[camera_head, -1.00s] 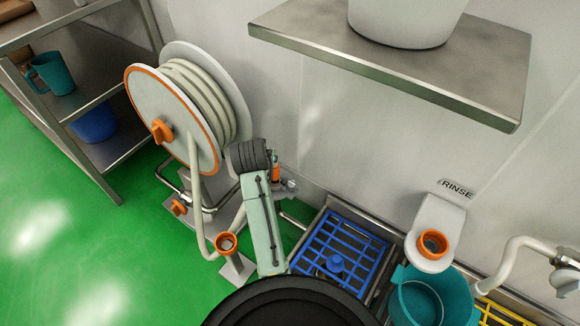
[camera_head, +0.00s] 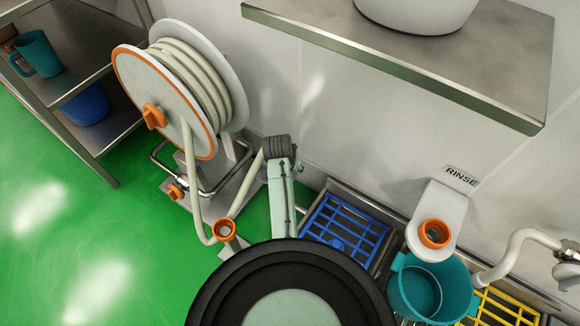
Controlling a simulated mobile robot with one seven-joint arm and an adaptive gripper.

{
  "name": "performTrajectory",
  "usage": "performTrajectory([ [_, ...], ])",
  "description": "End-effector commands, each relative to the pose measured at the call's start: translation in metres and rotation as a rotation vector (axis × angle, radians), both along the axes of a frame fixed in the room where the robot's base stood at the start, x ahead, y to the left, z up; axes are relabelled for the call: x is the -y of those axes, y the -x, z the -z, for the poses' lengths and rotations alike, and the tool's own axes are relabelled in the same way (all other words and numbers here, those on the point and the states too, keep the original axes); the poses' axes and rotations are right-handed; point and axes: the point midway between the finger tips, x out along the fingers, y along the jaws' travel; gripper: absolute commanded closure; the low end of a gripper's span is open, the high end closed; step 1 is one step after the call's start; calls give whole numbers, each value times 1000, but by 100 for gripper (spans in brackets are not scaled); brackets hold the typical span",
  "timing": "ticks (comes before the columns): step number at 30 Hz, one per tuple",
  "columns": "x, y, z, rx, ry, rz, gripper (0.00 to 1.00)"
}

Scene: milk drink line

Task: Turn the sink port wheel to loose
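No wheel in the camera_head view carries a readable sink label, so I cannot tell which one is the sink port wheel. An orange ring (camera_head: 434,233) sits on a white fitting under a RINSE label at the right. Another orange ring (camera_head: 224,229) is at the low end of the hose, left of my arm. My pale green arm link, with a dark ribbed end, stands in the middle. A large black round part of my arm fills the bottom centre. My gripper's fingers do not show.
A hose reel (camera_head: 165,103) with an orange knob (camera_head: 153,116) stands at the left. A blue grate (camera_head: 345,230), a teal bucket (camera_head: 432,287) and a yellow grate (camera_head: 505,308) line the wall. A metal shelf (camera_head: 480,80) overhangs at the upper right. The green floor (camera_head: 60,230) is clear at the left.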

Motion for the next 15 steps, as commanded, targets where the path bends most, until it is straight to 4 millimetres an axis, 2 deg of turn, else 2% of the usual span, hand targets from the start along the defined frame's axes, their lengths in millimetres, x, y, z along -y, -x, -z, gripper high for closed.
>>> performTrajectory([
  [10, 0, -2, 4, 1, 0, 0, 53],
  [15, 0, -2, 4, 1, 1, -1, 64],
])
